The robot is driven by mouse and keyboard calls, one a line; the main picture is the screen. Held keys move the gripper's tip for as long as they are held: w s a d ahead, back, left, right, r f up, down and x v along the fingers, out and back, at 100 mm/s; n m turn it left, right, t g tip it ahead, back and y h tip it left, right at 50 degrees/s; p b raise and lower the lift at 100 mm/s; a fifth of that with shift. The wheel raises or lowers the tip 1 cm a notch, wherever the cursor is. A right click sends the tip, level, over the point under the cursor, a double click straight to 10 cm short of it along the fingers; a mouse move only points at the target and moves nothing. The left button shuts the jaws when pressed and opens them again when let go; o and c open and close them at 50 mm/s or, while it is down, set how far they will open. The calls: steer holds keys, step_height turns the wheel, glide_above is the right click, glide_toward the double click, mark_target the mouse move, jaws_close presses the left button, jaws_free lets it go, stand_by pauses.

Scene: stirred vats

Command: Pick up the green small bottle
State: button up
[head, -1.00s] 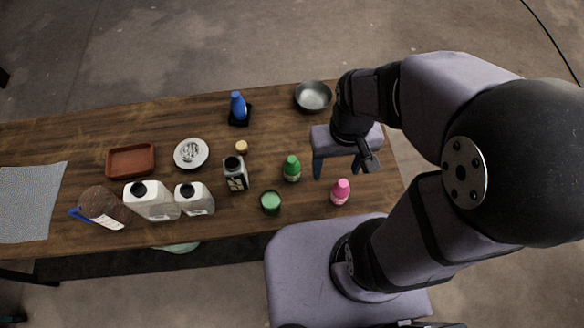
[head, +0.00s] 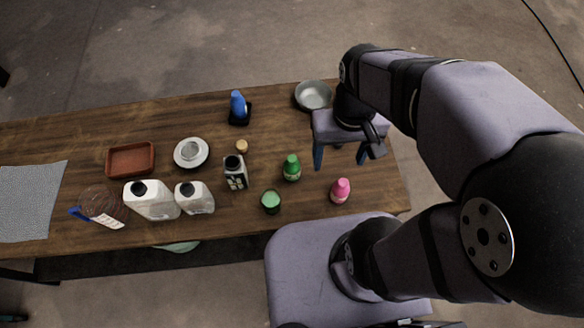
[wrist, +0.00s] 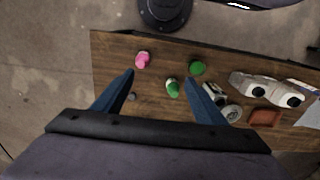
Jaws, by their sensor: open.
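The green small bottle (head: 291,168) stands upright on the wooden table, right of the middle in the head view. It also shows in the wrist view (wrist: 173,88), lying between the lines of my two fingers, nearer the right one. My gripper (head: 340,157) is open and empty, with its two blue fingers apart. It is above the table, to the right of the bottle in the head view, and is not touching it. In the wrist view, both fingertips (wrist: 160,77) show with a wide gap between them.
A pink bottle (head: 340,191) and a green cup-like container (head: 271,202) stand near the green bottle. A dark-capped carton (head: 235,172) is to its left. A metal bowl (head: 312,96) and blue bottle (head: 238,107) are farther back. White jugs (head: 150,200) stand farther left.

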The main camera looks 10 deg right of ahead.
steer(key=w+a+r+m+t+b, duration=0.1)
steer(key=w+a+r+t+b, duration=0.2)
steer(key=w+a+t, duration=0.45)
steer(key=w+a+r+m+t+y+b, duration=0.1)
steer(key=w+a+r+m+t+b, duration=0.25)
steer(key=w, duration=0.65)
steer(key=w+a+r+n+t+b, duration=0.1)
steer(key=w+a+r+t+b, duration=0.2)
steer(key=w+a, duration=0.55)
steer(key=m+g+h+b, duration=0.6)
steer(key=m+h+b, duration=0.15)
steer(key=h, duration=0.35)
glide_above(286, 170)
steer(key=s+a, duration=0.2)
steer(key=a, duration=0.1)
step_height(286, 170, down, 9)
steer(key=shift+n+t+h, duration=0.3)
steer(key=shift+n, duration=0.1)
steer(key=f, duration=2.7)
steer(key=shift+s+a+f, duration=0.1)
steer(key=shift+s+f, duration=0.15)
steer(key=shift+f, duration=0.75)
steer(key=shift+p+x, duration=1.35)
steer(key=shift+x, duration=1.6)
steer(key=shift+w+d+f, duration=0.25)
steer(key=shift+d+f, duration=0.1)
steer(key=shift+d, duration=0.15)
